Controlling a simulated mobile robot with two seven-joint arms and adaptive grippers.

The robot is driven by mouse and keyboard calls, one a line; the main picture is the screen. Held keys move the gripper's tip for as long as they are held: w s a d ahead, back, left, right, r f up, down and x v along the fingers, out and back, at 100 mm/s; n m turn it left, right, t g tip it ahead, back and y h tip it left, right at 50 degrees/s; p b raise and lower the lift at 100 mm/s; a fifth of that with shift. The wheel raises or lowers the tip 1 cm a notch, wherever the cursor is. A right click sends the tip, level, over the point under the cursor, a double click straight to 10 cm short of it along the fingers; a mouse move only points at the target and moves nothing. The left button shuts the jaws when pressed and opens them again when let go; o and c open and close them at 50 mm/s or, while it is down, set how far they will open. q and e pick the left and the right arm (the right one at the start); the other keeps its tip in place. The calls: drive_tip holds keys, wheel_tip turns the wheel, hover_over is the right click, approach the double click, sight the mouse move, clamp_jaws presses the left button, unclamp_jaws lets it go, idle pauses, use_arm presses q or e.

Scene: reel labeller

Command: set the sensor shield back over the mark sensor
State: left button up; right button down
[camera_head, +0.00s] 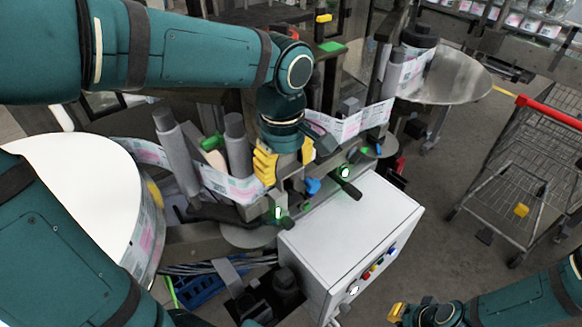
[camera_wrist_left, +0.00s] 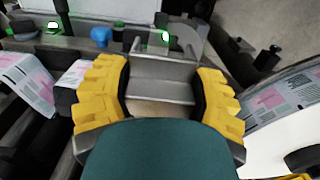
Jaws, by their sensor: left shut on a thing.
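My left gripper (camera_head: 283,165) is above the labeller's web path, pointing down. In the left wrist view its yellow fingers (camera_wrist_left: 160,98) are set wide apart on either side of a grey bent metal plate, which looks like the sensor shield (camera_wrist_left: 160,72). The fingers are shut on it. In the head view the shield is mostly hidden by the gripper. Small units with green lights (camera_head: 278,212) sit by the web, but I cannot tell which is the mark sensor. My right gripper (camera_head: 397,312) is at the bottom edge, low and far from the web, its opening unclear.
A printed label web (camera_head: 232,187) runs around grey rollers (camera_head: 236,145) close beside the left gripper. A blue knob (camera_head: 313,186) and a white control box (camera_head: 352,240) are in front. A large reel (camera_head: 80,190) is at left, and a red-handled cart (camera_head: 530,150) at right.

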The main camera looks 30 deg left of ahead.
sight(275, 191)
use_arm(q)
drive_tip(key=shift+w+a+f+b, duration=0.3)
drive_tip(key=shift+w+a+f, duration=0.1)
drive_tip(key=shift+a+f, duration=0.35)
drive_tip(key=shift+w+a+f+b, duration=0.35)
drive_tip(key=shift+a+f, duration=0.2)
drive_tip(key=shift+a, duration=0.3)
drive_tip(key=shift+a+f+b, duration=0.15)
drive_tip(key=shift+f+b, duration=0.65)
drive_tip(key=shift+f, duration=0.25)
drive_tip(key=shift+f, duration=0.1)
drive_tip(key=shift+f+b, duration=1.85)
drive_tip(key=shift+f, duration=0.4)
drive_tip(key=o, duration=1.4)
drive_tip(key=shift+o, duration=0.2)
